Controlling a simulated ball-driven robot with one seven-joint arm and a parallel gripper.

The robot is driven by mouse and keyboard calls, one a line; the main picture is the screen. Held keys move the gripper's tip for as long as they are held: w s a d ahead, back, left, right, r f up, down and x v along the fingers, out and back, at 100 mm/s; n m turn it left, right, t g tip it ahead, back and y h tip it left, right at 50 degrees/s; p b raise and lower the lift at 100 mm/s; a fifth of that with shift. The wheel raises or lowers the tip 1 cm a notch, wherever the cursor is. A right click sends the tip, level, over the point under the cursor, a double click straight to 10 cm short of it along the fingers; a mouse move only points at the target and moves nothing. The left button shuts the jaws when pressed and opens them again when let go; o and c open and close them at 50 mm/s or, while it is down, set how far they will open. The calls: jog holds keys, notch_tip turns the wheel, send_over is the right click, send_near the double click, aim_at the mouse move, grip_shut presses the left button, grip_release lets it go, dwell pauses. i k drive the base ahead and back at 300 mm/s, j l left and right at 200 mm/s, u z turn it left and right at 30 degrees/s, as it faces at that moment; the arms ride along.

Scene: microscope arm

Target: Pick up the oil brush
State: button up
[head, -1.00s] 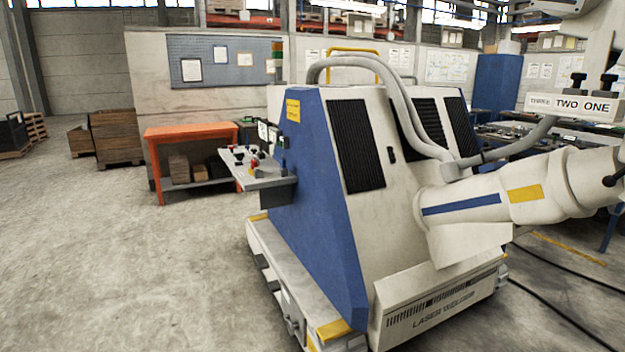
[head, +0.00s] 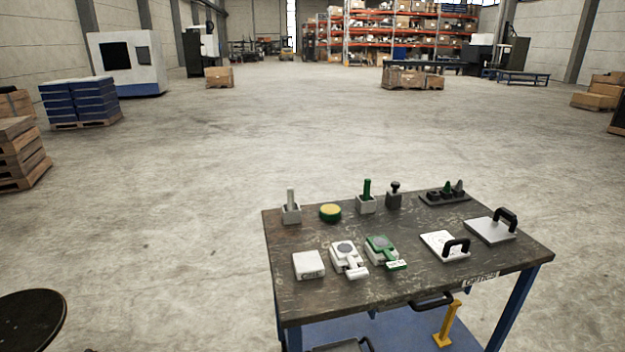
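The workbench (head: 400,290) with a dark worn top stands at the lower right in the head view, with small tools on it. A green upright handle (head: 367,188) stands in a small pale holder at the back middle. A white upright handle (head: 291,196) stands in a similar holder at the back left corner. Either could be the oil brush; I cannot tell which from here. My gripper is not in view.
On the bench are a yellow-topped green tin (head: 330,212), a black-knobbed stamp (head: 394,196), a white block (head: 308,265) and black-handled plates (head: 491,230). A dark round top (head: 30,318) is at lower left. Open floor (head: 180,200) lies left of and behind the bench.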

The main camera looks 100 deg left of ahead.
aim_at(367, 182)
jog(key=u, duration=2.35)
